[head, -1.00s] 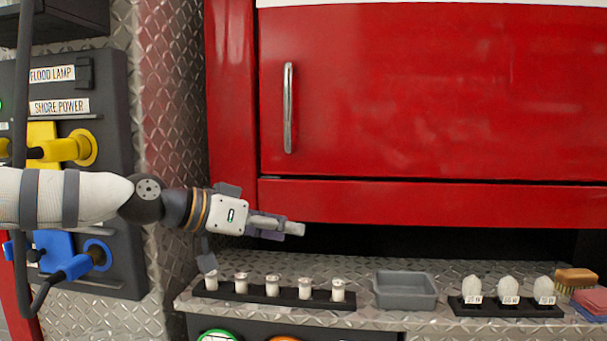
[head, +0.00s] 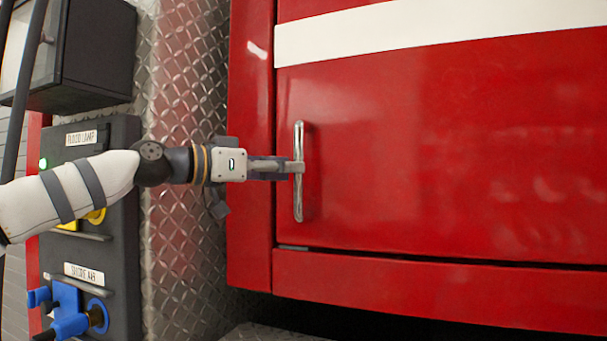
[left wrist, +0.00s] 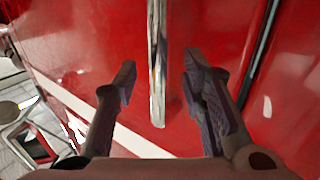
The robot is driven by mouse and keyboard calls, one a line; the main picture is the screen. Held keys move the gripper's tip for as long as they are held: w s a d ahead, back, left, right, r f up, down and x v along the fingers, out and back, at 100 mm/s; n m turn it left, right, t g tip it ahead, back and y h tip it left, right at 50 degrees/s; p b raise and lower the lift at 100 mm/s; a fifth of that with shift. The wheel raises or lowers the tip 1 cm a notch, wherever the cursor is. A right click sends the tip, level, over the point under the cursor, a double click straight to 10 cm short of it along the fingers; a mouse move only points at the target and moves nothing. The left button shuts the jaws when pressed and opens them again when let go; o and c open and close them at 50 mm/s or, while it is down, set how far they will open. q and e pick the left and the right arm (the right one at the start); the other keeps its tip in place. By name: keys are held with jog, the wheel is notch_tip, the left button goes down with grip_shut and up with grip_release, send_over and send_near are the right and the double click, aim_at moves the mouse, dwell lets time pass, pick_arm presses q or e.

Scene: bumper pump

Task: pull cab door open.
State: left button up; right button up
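The red cab door (head: 430,150) has a white stripe across its top and looks shut in its frame. Its upright silver handle (head: 298,195) is near the door's left edge. My left gripper (head: 293,167) reaches in from the left, with its fingertips at the middle of the handle. In the left wrist view the handle (left wrist: 157,50) runs between the two spread fingers of the gripper (left wrist: 160,80). A gap shows between the handle and each finger, so the gripper is open around it. My right gripper is out of view.
A dark panel (head: 120,230) with labels, blue and yellow plugs and hanging cables stands at the left. A black box (head: 90,60) juts out above it. Diamond-plate metal (head: 185,110) lies between panel and door. The space before the door's right part is clear.

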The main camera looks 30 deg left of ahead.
aim_at(299, 209)
pick_arm(q)
jog(key=x, duration=0.3)
jog(key=shift+f, duration=0.1)
jog(key=shift+w+d+r, duration=0.15)
jog(key=shift+w+r, duration=0.05)
jog(key=shift+r, duration=0.05)
grip_shut()
